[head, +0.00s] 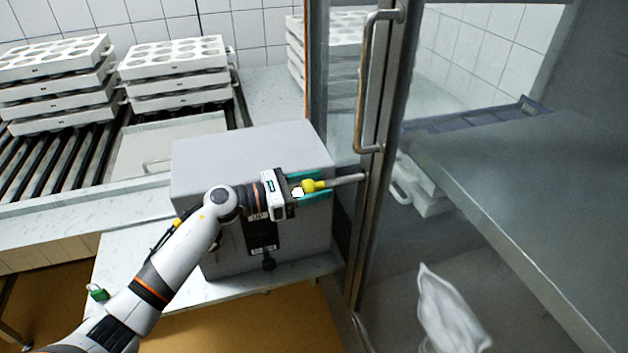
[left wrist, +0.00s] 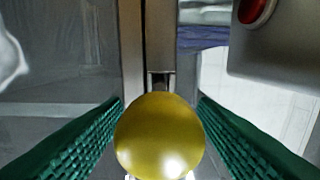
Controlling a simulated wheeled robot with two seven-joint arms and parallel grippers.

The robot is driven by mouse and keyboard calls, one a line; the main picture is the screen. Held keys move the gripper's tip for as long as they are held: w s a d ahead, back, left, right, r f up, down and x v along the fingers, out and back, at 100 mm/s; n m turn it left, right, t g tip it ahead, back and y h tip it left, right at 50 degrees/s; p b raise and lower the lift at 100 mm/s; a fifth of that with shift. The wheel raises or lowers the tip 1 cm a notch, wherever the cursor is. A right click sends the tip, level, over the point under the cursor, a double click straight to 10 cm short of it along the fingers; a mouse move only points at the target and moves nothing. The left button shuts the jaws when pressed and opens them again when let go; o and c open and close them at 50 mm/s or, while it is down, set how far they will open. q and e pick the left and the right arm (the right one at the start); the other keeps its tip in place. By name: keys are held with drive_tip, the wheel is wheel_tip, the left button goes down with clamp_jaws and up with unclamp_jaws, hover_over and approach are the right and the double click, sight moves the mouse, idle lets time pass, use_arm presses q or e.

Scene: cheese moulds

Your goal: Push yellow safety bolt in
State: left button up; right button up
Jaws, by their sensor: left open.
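The yellow safety bolt (head: 311,186) has a round yellow knob on a metal rod that runs right to the door frame. In the left wrist view the yellow knob (left wrist: 159,138) fills the lower middle, with the rod behind it meeting a metal post. My left gripper (head: 316,187) is open, with its green fingers on either side of the knob. In the left wrist view a narrow gap shows between the knob and each finger; whether either touches lower down is hidden. My right gripper is not in view.
A glass door with a vertical metal handle (head: 368,85) is at right. Stacks of white moulds (head: 175,60) stand on a roller conveyor at back left. A red round part (left wrist: 254,10) shows at upper right in the wrist view.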

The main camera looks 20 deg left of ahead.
sight(346, 179)
use_arm(q)
drive_tip(key=shift+d, duration=0.15)
clamp_jaws()
drive_tip(key=b+x, duration=0.3)
drive_tip(key=x, duration=0.3)
drive_tip(key=shift+w+f, duration=0.1)
drive_tip(key=shift+f, duration=0.05)
drive_tip(key=shift+w+d, duration=0.2)
drive_tip(key=shift+d, duration=0.1)
drive_tip(key=shift+s, duration=0.1)
drive_tip(key=shift+c, duration=1.5)
unclamp_jaws()
drive_tip(key=shift+o, duration=1.4)
drive_tip(key=shift+d, duration=0.15)
